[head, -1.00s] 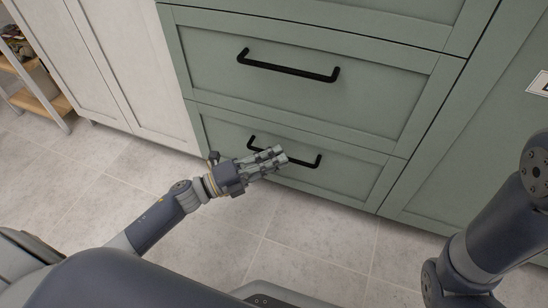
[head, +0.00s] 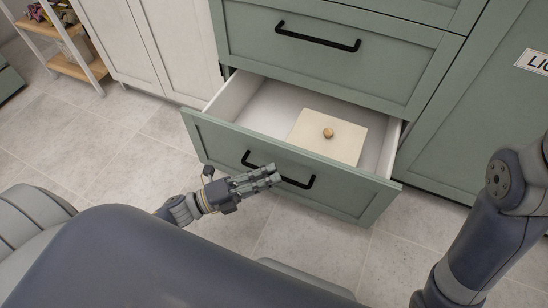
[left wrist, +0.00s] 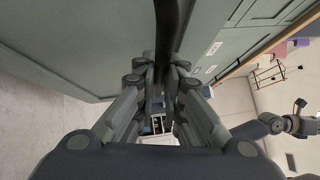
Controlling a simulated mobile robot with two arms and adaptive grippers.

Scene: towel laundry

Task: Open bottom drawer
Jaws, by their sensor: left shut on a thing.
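The bottom drawer (head: 335,190) is pulled well out of the green cabinet, with its white inside showing. Its black bar handle (head: 298,183) is on the front panel. My left gripper (head: 272,176) is at the handle and shut on it, partly hiding its middle. In the left wrist view the dark handle (left wrist: 168,35) runs between the two fingers (left wrist: 165,85) of this gripper. My right arm shows at the right of the head view, but its gripper is out of frame.
A cream board (head: 341,148) with a small round knob or object (head: 328,132) lies in the drawer. The drawer above (head: 330,60) is closed. A wooden shelf rack (head: 75,70) stands at the back left. The tiled floor (head: 120,155) at left is clear.

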